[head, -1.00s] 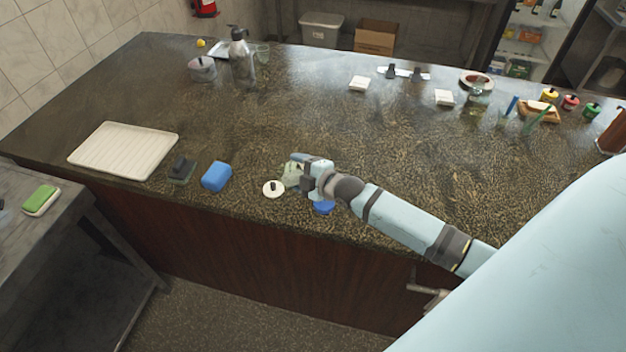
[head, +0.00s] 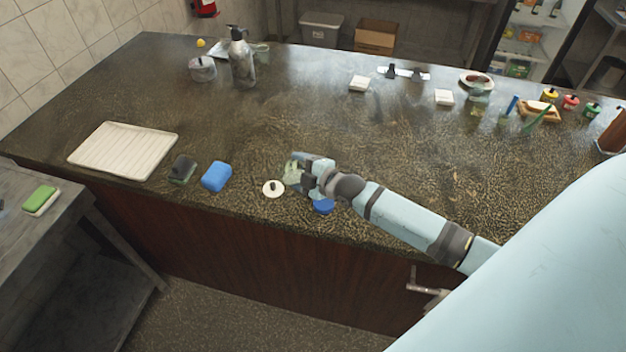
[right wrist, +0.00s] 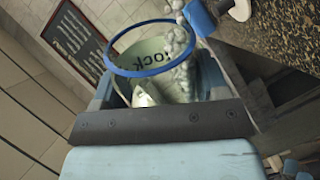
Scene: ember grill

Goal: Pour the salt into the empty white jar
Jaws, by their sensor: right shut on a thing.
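My right gripper (head: 300,172) is shut on a clear jar (head: 290,174) above the near edge of the counter. In the right wrist view the jar (right wrist: 186,88) has a blue rim and a pale label reading "ock". The jar is tilted, and white lumps of salt (right wrist: 180,42) lie along its lower side up to the rim. My left gripper is not in view.
A blue sponge (head: 216,176), a dark green scrubber (head: 183,169) and a white ridged tray (head: 122,124) lie to the left. A metal bottle (head: 242,60) and a lidded pot (head: 202,69) stand at the back left. The middle of the counter (head: 300,115) is clear.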

